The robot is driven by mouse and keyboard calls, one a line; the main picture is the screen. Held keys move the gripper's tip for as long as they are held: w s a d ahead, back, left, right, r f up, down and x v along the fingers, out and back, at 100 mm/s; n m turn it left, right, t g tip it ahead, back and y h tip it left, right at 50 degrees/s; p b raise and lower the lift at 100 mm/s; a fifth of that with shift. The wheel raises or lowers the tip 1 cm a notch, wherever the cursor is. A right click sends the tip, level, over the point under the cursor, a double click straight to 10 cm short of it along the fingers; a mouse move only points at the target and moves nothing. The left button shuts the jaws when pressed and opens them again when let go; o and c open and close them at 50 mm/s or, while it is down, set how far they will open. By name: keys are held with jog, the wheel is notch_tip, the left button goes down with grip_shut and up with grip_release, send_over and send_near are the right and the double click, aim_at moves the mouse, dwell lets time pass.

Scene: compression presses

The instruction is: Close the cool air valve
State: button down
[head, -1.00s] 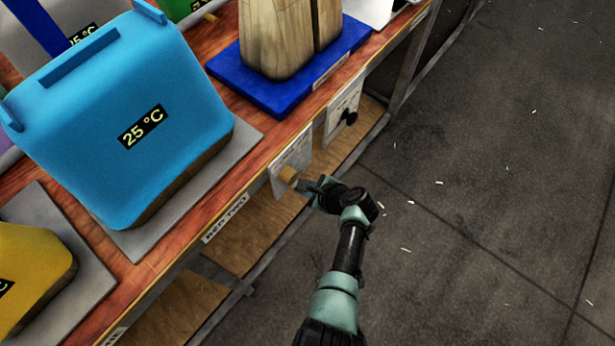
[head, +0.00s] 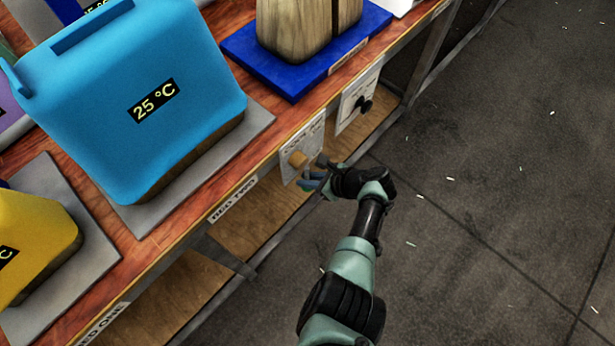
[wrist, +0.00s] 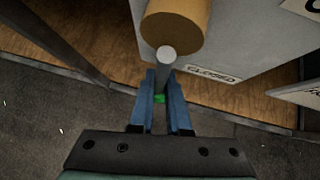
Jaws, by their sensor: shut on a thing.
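The valve is a tan cylindrical knob (head: 297,159) with a grey handle rod, on a white panel (head: 312,133) at the bench's front edge. In the wrist view the knob (wrist: 178,22) is at the top and the grey rod (wrist: 166,58) points down from it. A "CLOSED" label (wrist: 212,73) is to the right of the rod. My gripper (head: 313,179) is just below and right of the knob. Its blue fingers (wrist: 161,82) are shut on the rod's end, with a little green showing between them. The knob's top is cut off in the wrist view.
A second white panel with a black knob (head: 365,105) is farther along the bench edge. A blue press labelled 25 °C (head: 145,100) and a wooden block on a blue plate (head: 268,76) stand on the bench. The dark floor (head: 480,230) to the right is clear.

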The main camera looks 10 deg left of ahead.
jog(key=shift+s, duration=0.15)
jog(key=c, duration=0.9)
grip_release()
jog(key=shift+p+v, duration=2.7)
jog(key=shift+v, duration=3.7)
